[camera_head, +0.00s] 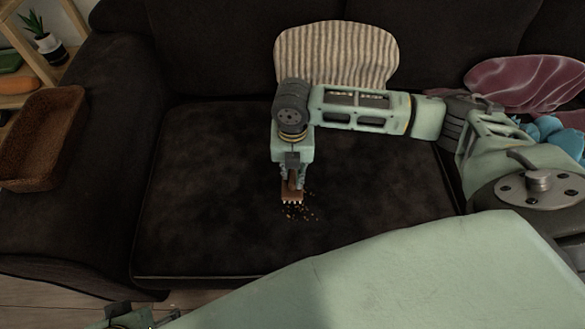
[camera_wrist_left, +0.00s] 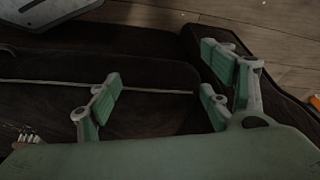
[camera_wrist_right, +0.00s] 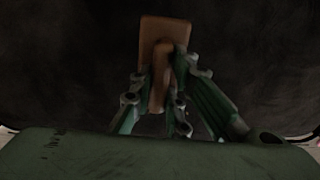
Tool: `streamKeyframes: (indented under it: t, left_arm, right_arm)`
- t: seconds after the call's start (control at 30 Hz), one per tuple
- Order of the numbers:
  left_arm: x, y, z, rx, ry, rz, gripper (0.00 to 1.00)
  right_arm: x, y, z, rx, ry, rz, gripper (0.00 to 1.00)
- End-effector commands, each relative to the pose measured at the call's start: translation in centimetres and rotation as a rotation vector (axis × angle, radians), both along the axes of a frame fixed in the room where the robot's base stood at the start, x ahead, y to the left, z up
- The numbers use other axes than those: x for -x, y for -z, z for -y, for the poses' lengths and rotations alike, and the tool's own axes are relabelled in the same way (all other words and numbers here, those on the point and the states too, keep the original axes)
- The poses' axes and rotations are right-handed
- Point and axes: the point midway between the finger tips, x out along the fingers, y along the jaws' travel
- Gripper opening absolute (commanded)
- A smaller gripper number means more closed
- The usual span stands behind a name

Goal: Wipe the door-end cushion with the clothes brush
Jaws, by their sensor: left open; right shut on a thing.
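The dark sofa cushion (camera_head: 200,200) fills the middle of the head view. My right gripper (camera_head: 292,178) points down over it and is shut on the handle of the brown clothes brush (camera_head: 291,193). The brush's pale bristles face down, at or just above the cushion; I cannot tell if they touch. Brown crumbs (camera_head: 300,212) lie beside and below the brush. The right wrist view shows the brush (camera_wrist_right: 165,32) between the fingers of the right gripper (camera_wrist_right: 160,88). My left gripper (camera_wrist_left: 160,95) is open and empty in the left wrist view, near the sofa's front.
A striped pillow (camera_head: 336,55) leans on the backrest behind my right arm. A purple pillow (camera_head: 520,80) and a blue item (camera_head: 550,133) lie at the right. A brown basket (camera_head: 42,140) sits on the left armrest. A wooden shelf (camera_head: 40,80) with a plant stands at the far left.

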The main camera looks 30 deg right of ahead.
Motion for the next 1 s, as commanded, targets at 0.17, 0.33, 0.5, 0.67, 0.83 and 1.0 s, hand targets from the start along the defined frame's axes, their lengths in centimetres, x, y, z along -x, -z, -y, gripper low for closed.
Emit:
streamKeyframes:
  t: [0.17,0.33,0.5,0.67,0.83,1.0]
  left_arm:
    - [-0.1,0.0,0.0,0.001,0.000,0.005,0.73]
    - [-0.2,0.1,0.1,0.003,0.001,0.011,0.73]
    - [-0.3,0.1,0.1,0.003,0.001,0.013,0.73]
    - [-0.5,0.1,0.1,0.004,0.002,0.022,0.73]
    - [-0.8,0.0,0.2,0.006,0.002,0.033,0.73]
    - [-1.3,-0.1,0.3,0.010,0.004,0.053,0.73]
  right_arm:
    - [0.0,0.4,0.0,0.000,0.000,0.000,0.00]
    - [0.0,0.7,0.0,0.000,-0.001,-0.001,0.00]
    - [0.1,1.1,0.0,0.000,-0.001,-0.001,0.00]
    - [0.1,1.3,0.0,0.000,-0.001,-0.001,0.00]
    - [0.1,1.6,0.0,0.000,-0.001,-0.001,0.00]
    - [0.0,1.9,0.0,0.000,-0.001,-0.001,0.00]
